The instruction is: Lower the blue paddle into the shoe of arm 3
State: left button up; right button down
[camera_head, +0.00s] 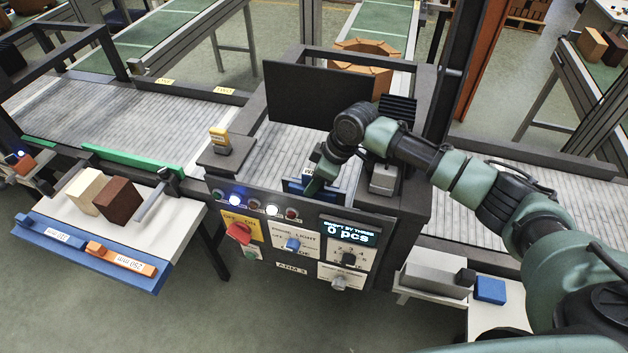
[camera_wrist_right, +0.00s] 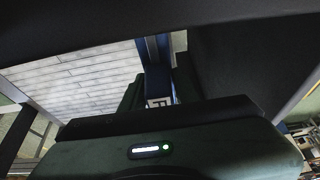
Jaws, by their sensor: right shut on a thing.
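My right gripper (camera_head: 318,178) reaches down from the right over the machine labelled ARM 3 (camera_head: 292,267). It is shut on the blue paddle (camera_head: 293,186), which shows as a dark blue piece at the front edge of the conveyor. In the right wrist view the blue paddle (camera_wrist_right: 155,55) runs between the fingers, with a small white label near its end. The fingers and my forearm hide much of the paddle. I cannot make out the shoe or tell whether the paddle touches it. My left gripper is not in view.
A dark panel (camera_head: 318,95) stands behind the gripper. A grey metal block (camera_head: 383,179) sits close to its right. The front panel has a red knob (camera_head: 238,232) and a display (camera_head: 348,231) reading 0 pcs. A yellow-topped device (camera_head: 219,140) stands left.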

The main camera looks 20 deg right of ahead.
jog(key=shift+f, duration=0.55)
jog(key=shift+r, duration=0.1)
jog(key=shift+r+p, duration=1.1)
jog(key=shift+r, duration=0.2)
jog(key=shift+f+b, duration=0.65)
jog(key=shift+f, duration=0.7)
dwell(1.0)
jog(key=c, duration=1)
grip_release()
jog(key=shift+o, duration=0.2)
jog(key=shift+f, duration=0.1)
